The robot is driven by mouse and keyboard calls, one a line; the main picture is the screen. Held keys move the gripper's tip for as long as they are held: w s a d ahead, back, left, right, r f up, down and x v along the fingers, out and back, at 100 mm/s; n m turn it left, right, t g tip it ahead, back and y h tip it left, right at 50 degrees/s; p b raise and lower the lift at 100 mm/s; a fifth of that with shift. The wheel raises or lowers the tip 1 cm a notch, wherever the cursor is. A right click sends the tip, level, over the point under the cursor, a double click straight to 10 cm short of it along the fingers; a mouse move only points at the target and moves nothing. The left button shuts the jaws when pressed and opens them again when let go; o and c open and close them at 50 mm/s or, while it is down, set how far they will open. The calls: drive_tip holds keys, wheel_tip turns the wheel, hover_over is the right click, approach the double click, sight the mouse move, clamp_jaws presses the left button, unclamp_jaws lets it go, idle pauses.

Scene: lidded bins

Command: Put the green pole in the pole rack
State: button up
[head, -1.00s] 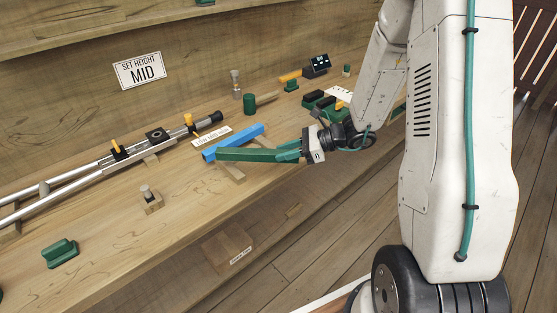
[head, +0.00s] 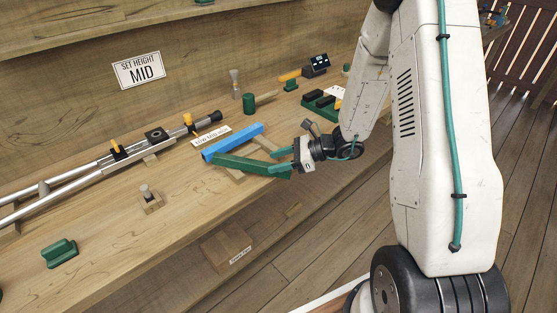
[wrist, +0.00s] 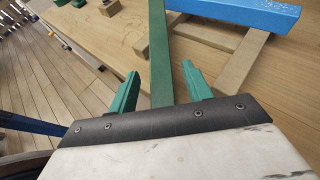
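In the wrist view the green pole (wrist: 159,55) runs away from me between two spread teal fingers. My gripper (head: 281,162) is open, with a finger on either side of the pole's near end. Gaps show beside the pole in the wrist view (wrist: 160,88); whether a finger touches it I cannot tell. I cannot make out for sure which thing is the pole rack.
Wooden supports (wrist: 242,62) lie under the poles. Silver rails with orange clamps (head: 120,163) lie to the left. A small wooden block with a knob (head: 150,198) and a green block (head: 59,253) stand nearer the front. A slatted wooden structure (head: 525,45) is far right.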

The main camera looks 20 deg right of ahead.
drive_tip(key=shift+d+r, duration=0.1)
drive_tip(key=shift+r, duration=0.15)
drive_tip(key=v, duration=1.1)
drive_tip(key=s+a+r+n+g+h, duration=0.4)
drive_tip(key=s+a+r+n+g, duration=0.3)
drive_tip(key=s+a+r+n, duration=0.45)
drive_tip(key=s+d+r+n+t+h, duration=0.1)
drive_tip(key=s+r+n+h, duration=0.3)
drive_tip(key=s+n, duration=0.2)
drive_tip(key=s+d+r+n+t+h, duration=0.1)
drive_tip(key=s+r+n+h, duration=0.3)
drive_tip(key=s+n, duration=0.2)
drive_tip(key=shift+s+d, duration=0.4)
drive_tip(key=shift+s, duration=0.55)
drive_tip(key=shift+o, duration=0.4)
